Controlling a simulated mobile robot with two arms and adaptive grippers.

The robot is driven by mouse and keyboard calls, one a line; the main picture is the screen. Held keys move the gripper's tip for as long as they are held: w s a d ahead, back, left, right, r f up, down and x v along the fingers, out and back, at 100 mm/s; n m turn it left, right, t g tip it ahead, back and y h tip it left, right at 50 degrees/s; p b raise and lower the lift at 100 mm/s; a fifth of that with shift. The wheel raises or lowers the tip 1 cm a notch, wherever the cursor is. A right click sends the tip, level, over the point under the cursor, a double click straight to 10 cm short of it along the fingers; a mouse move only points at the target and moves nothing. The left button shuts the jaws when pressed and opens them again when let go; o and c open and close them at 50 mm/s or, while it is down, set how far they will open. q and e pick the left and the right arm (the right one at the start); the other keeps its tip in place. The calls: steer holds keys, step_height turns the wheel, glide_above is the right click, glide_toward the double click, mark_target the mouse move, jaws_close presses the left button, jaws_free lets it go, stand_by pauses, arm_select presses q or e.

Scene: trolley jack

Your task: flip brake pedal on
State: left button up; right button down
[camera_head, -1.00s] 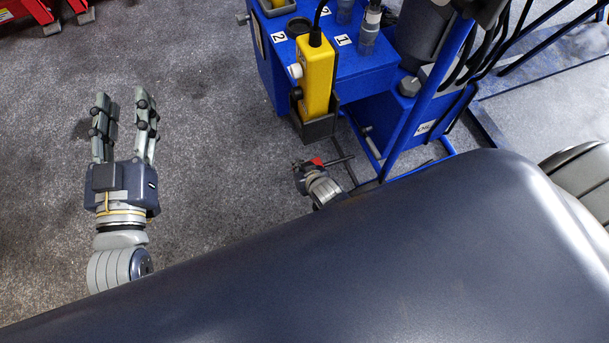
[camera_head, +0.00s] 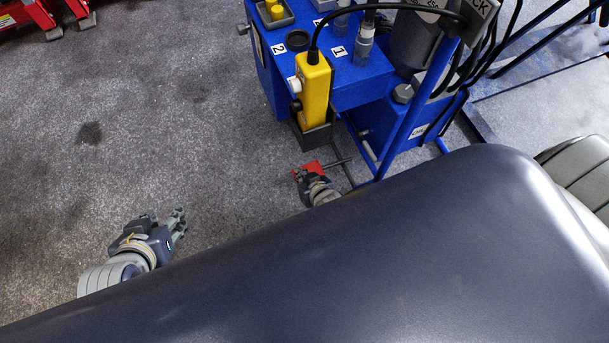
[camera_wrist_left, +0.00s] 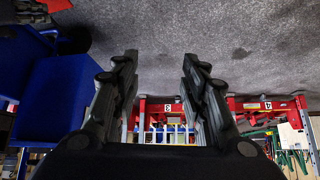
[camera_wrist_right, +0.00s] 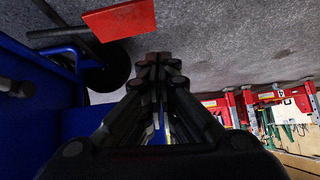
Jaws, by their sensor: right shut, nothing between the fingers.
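The red brake pedal (camera_head: 313,168) is a small flat plate low by the foot of the blue trolley jack (camera_head: 365,80), beside a thin dark bar. It also shows in the right wrist view (camera_wrist_right: 120,20), and its edge seems to show at the top of the left wrist view (camera_wrist_left: 58,4). My right gripper (camera_head: 302,174) is close to the pedal and partly overlaps it in the head view. In its wrist view its fingers (camera_wrist_right: 158,65) are closed together and empty; contact cannot be told. My left gripper (camera_head: 168,222) is open and empty over the floor at the left.
A yellow hand control (camera_head: 315,92) with a black cable sits in a holder on the jack's side. My own dark body covers the lower right of the head view. Red equipment (camera_head: 45,15) stands far at the upper left. The grey floor (camera_head: 150,120) between is free.

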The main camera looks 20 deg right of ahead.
arm_select(q)
steer(key=s+a+f+g+y+p, duration=0.1)
steer(key=s+a+f+g, duration=0.1)
steer(key=s+g, duration=0.2)
steer(key=s, duration=0.3)
steer(key=shift+s+a+f, duration=0.15)
steer(key=shift+s+a, duration=0.05)
steer(key=shift+s, duration=0.15)
arm_select(e)
steer(key=v, duration=0.3)
steer(key=shift+s+a+r, duration=0.15)
steer(key=shift+a+r, duration=0.05)
